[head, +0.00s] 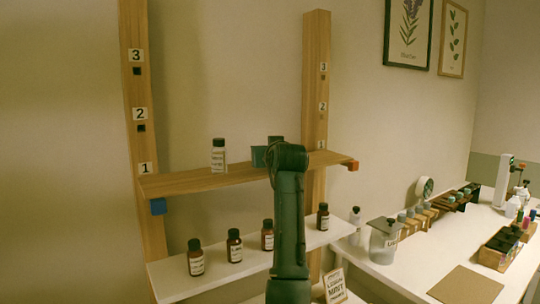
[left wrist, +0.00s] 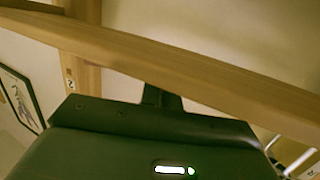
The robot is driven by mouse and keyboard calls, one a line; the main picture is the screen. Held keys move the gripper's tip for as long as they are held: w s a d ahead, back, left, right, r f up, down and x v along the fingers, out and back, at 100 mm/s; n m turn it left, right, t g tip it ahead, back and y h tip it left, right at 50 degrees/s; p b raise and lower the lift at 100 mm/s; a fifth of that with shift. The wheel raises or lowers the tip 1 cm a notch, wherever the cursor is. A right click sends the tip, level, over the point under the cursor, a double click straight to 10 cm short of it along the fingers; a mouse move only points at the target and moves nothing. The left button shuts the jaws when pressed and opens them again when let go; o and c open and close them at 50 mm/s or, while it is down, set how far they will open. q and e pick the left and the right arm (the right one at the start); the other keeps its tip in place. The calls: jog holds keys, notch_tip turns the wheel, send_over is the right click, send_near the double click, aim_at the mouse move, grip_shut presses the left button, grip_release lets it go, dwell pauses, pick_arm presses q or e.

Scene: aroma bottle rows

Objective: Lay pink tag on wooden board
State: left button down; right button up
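I see no pink tag in either view. A flat tan board (head: 466,287) lies bare on the white table at the lower right; it may be the wooden board. My dark green arm rises in the middle of the head view and ends at the wooden upper shelf plank (head: 195,182). My left gripper (left wrist: 162,97) is close to a wooden plank (left wrist: 200,72) in the left wrist view. Its fingertips are not clearly shown, so I cannot tell if it holds anything. My right gripper is out of view.
A clear-glass bottle (head: 218,156) stands on the upper plank. Several brown bottles (head: 195,257) stand on the white lower shelf. A lidded grey jar (head: 384,242), a wooden box (head: 503,248) and a small sign (head: 335,286) are at the right. Wooden posts (head: 317,60) flank the shelves.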

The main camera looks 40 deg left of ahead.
pick_arm(q)
jog(key=shift+f, duration=0.35)
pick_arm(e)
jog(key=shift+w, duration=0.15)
pick_arm(q)
jog(key=c, duration=1.6)
grip_release()
jog(key=shift+c, duration=0.2)
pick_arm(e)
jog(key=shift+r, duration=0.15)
pick_arm(q)
jog(key=shift+s+d, duration=0.15)
jog(key=shift+d, duration=0.05)
jog(key=b+v, duration=0.3)
jog(key=v, duration=0.8)
jog(key=shift+d+b, duration=0.25)
jog(key=shift+b, duration=0.05)
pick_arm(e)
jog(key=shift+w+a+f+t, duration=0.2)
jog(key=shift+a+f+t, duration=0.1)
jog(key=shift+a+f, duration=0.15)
pick_arm(q)
jog(key=shift+s, duration=0.15)
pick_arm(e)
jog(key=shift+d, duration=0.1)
pick_arm(q)
jog(key=shift+s, duration=0.1)
